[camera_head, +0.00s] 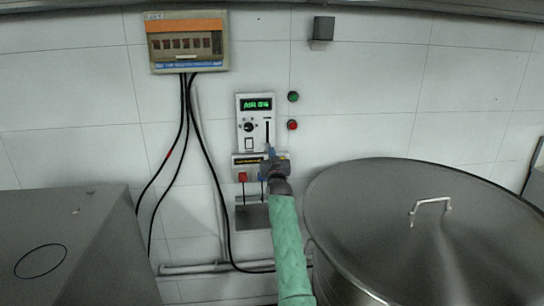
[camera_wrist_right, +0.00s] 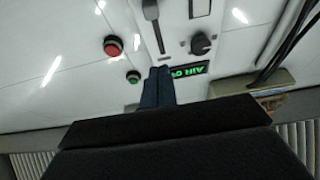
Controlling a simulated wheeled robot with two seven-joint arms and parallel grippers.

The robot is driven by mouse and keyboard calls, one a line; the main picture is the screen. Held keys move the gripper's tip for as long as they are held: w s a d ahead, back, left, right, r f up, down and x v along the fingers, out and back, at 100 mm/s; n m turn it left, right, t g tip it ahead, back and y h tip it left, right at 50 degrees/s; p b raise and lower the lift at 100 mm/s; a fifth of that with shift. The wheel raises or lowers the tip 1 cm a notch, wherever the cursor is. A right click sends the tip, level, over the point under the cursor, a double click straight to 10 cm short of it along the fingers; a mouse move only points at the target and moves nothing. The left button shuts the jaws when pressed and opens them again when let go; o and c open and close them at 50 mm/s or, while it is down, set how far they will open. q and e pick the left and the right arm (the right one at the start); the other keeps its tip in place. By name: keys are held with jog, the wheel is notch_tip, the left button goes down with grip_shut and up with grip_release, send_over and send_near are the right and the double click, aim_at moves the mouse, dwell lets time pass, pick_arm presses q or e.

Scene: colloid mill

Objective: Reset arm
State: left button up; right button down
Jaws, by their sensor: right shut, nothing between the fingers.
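My right arm, in a green sleeve, reaches up in the head view to the control panel (camera_head: 255,112) on the tiled wall. My right gripper (camera_head: 270,150) is at the lower part of that panel, near its slider slot, and it is shut and empty. In the right wrist view the shut blue fingertips (camera_wrist_right: 158,76) point at the panel, beside the green display (camera_wrist_right: 190,71) and below the slider lever (camera_wrist_right: 152,14). Whether the fingertips touch the panel I cannot tell. My left gripper is not in view.
A green button (camera_head: 293,97) and red button (camera_head: 292,125) sit right of the panel. A breaker box (camera_head: 188,42) hangs upper left with black cables running down. A large lidded steel vessel (camera_head: 370,200) stands right, and a grey metal cabinet (camera_head: 75,240) stands left.

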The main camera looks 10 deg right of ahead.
jog(key=s+f+g+y, duration=0.1)
jog(key=s+f+g, duration=0.35)
jog(key=f, duration=0.55)
jog(key=s+a+f+g, duration=0.1)
jog(key=s+f+g, duration=0.2)
jog(key=s+f, duration=0.55)
jog(key=s+f+g+y, duration=0.15)
jog(key=f+g, duration=0.25)
jog(key=f, duration=0.9)
jog(key=s+d+f+n+g+h, duration=0.1)
jog(key=s+d+f+g, duration=0.15)
jog(key=s+f, duration=1.6)
jog(key=s+f+g, duration=0.2)
jog(key=s+f, duration=0.6)
jog(key=s, duration=0.7)
jog(key=s+d+f+g, duration=0.1)
jog(key=s+f+g, duration=0.1)
jog(key=s+f, duration=0.6)
jog(key=s+d+f+n+g, duration=0.1)
jog(key=s+f, duration=0.8)
jog(key=s, duration=1.3)
jog(key=shift+d+g+h, duration=0.2)
jog(key=shift+g+h, duration=0.25)
jog(key=shift+g, duration=0.35)
jog(key=shift+w, duration=0.1)
